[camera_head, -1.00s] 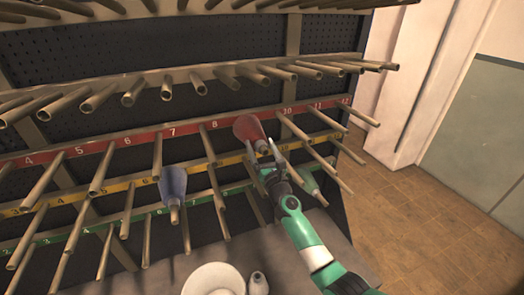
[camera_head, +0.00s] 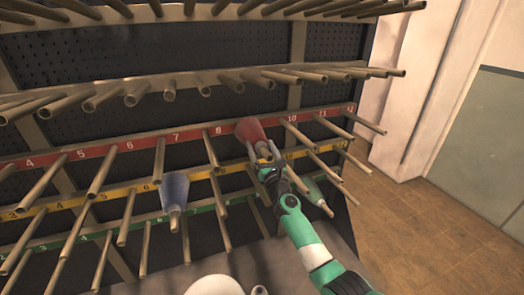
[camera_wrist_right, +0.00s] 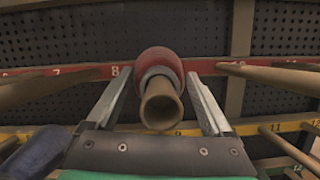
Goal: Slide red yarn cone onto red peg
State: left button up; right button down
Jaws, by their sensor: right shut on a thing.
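The red yarn cone (camera_head: 250,130) is at the red-labelled row, between numbers 8 and 10, with its wide end toward the rack. It also shows in the right wrist view (camera_wrist_right: 158,60), where a tan hollow tube end (camera_wrist_right: 160,108) sticks out of its narrow grey end toward the camera. This looks like a peg through the cone; its root is hidden behind the cone. My left gripper is out of view.
Bare pegs stick out on both sides of the cone. A blue cone (camera_head: 174,190) sits on a lower peg at left, and a green cone (camera_head: 313,190) is beside my right arm. A white round object (camera_head: 214,286) is at the bottom edge.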

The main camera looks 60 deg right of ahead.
aim_at(267, 160)
jog(key=shift+w+d+b, duration=0.25)
jog(key=shift+w+b, duration=0.1)
jog(key=shift+b, duration=0.25)
grip_release()
jog(key=shift+s+a+p, duration=0.1)
jog(key=shift+s+p, duration=0.05)
jog(key=shift+p, duration=0.2)
jog(key=p+v, duration=0.3)
jog(key=v, duration=0.3)
jog(key=shift+p, duration=0.4)
jog(key=v, duration=0.5)
jog(key=shift+s+f+p, duration=0.1)
jog(key=shift+s+p, duration=0.05)
jog(key=shift+p, duration=0.2)
